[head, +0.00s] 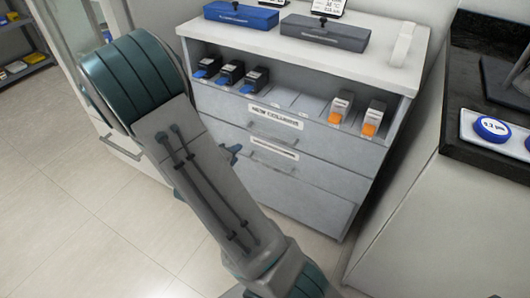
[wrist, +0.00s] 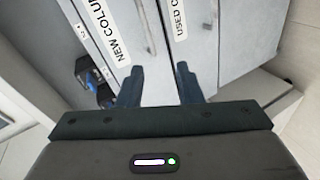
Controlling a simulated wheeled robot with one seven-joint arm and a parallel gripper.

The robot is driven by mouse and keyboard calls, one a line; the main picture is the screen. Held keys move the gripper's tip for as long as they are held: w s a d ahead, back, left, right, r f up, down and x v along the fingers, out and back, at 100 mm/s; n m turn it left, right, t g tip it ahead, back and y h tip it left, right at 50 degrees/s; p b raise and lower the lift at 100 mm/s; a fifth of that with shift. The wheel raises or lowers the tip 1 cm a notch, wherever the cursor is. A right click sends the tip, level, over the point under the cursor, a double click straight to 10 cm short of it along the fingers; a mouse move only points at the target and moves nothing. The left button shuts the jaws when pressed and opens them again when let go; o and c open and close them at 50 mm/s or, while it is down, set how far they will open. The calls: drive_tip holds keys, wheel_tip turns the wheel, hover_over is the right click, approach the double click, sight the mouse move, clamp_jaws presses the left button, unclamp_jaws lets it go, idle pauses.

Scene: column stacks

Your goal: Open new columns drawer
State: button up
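The new columns drawer (head: 215,103) is the upper labelled drawer of the grey cabinet and looks shut. Its label (head: 275,117) reads "NEW COLUMNS", and its bar handle (head: 272,137) is below that. In the wrist view the drawer's label (wrist: 107,32) appears turned sideways at upper left, with the handle (wrist: 148,28) beside it. My gripper (wrist: 158,78) is open and empty, its dark blue fingers pointing at the drawer fronts. The handle shows beyond the gap between the fingers, apart from them. In the head view my arm hides most of the gripper; a blue finger part (head: 233,152) shows.
A second drawer below has a "USED C..." label (wrist: 179,18) and its own handle (head: 270,158). An open shelf above holds blue-tipped columns (head: 230,73) and orange-tipped ones (head: 373,118). Blue (head: 241,14) and grey (head: 325,32) boxes stand on top. A dark counter (head: 480,150) is at right.

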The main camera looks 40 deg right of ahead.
sight(267, 137)
drive_tip(key=w+d+f+h+b, duration=0.1)
drive_tip(key=d+b, duration=0.1)
drive_tip(key=d, duration=0.3)
drive_tip(key=w+d+f+b, duration=0.1)
drive_tip(key=d+b, duration=0.1)
drive_tip(key=d, duration=0.2)
drive_tip(key=w+d+f+g+h+b, duration=0.1)
drive_tip(key=d+f+b, duration=0.1)
drive_tip(key=d, duration=0.3)
drive_tip(key=shift+w+d+n+h, duration=0.15)
drive_tip(key=shift+d+n+h, duration=0.15)
drive_tip(key=shift+n, duration=0.1)
clamp_jaws()
